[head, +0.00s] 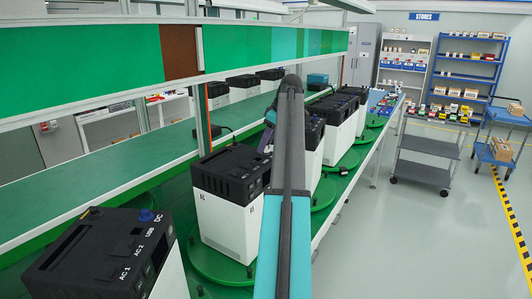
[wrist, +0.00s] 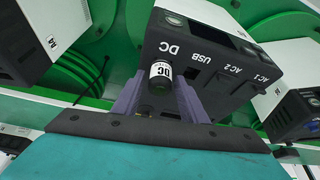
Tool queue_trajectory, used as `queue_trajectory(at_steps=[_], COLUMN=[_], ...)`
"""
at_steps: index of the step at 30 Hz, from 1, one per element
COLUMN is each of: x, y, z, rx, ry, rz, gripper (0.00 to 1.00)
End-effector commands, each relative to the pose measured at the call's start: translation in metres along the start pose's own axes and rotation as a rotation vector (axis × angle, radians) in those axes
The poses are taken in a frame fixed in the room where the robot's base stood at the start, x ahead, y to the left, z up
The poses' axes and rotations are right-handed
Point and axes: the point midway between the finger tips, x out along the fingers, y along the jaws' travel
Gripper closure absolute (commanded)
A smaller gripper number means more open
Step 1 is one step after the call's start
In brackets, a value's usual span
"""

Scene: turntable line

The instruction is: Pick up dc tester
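The DC tester (wrist: 160,78), a small black cylinder with a white "DC" label, shows in the wrist view in front of a black-topped unit (wrist: 215,62) marked DC, USB, AC 1 and AC 2. My gripper (wrist: 159,88) has purple fingers, one on each side of the tester, with what looks like a narrow gap beside it. I cannot tell whether the tester is seated in the unit or touches a finger. In the head view my gripper (head: 266,140) is partly hidden by my arm, and the tester there is not distinguishable.
White units with black tops stand on green turntables (head: 215,262). The nearest unit (head: 105,255) has a blue knob (head: 147,215) near its DC mark. A long green shelf panel (head: 80,62) runs above. A grey trolley (head: 425,158) stands right; floor around it is clear.

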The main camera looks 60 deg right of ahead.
Motion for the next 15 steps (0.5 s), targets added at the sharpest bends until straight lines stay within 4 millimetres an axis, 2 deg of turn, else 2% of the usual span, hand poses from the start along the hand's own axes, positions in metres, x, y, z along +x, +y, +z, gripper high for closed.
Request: queue_trajectory(at_steps=[1,6,15], x=[-0.0001,-0.0001,-0.0009], y=[-0.0001,-0.0001,0.0000], z=[-0.0001,-0.0002,-0.0009], rx=[0.000,0.000,-0.001], ry=[0.000,0.000,0.000], rz=[0.000,0.000,0.000], gripper=[0.70,0.99,1.00])
